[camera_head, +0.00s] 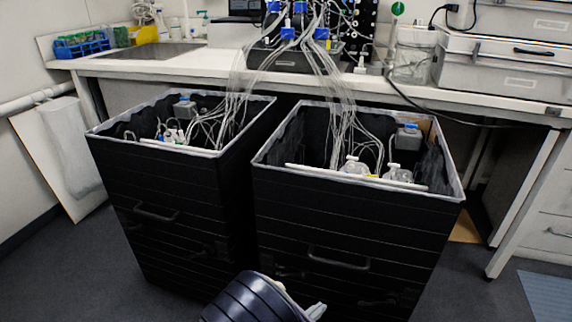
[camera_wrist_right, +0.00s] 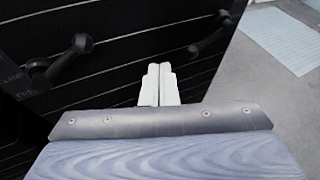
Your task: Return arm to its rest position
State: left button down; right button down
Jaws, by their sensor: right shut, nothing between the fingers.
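My right gripper (camera_head: 316,310) shows at the bottom of the head view, low in front of the right black bin. In the right wrist view its two pale fingers (camera_wrist_right: 158,84) are closed together with nothing between them. The front of the right black bin (camera_head: 350,235) lies beyond the fingers, with a dark handle (camera_wrist_right: 62,62) to their left. I cannot tell whether the fingertips touch the bin. My left gripper is not in view.
A left black bin (camera_head: 170,215) stands beside the right one, both open-topped with tubes and bottles inside. Behind is a white bench (camera_head: 180,66) with grey cases (camera_head: 505,70). A pale blue mat (camera_head: 547,295) lies on the floor at right.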

jog(key=s+d+r+m+g+y, duration=0.5)
jog(key=s+d+r+m+g, duration=0.7)
jog(key=m, duration=0.5)
jog(key=s+r+m+t+y, duration=0.75)
jog(key=s+r+m, duration=0.25)
jog(key=m, duration=0.3)
notch_tip(320, 180, up, 28)
jog(key=p, duration=2.9)
jog(key=shift+w+d+r+y, duration=0.15)
jog(key=shift+d+r+y, duration=0.1)
jog(key=shift+d+y, duration=0.15)
jog(key=shift+g, duration=0.25)
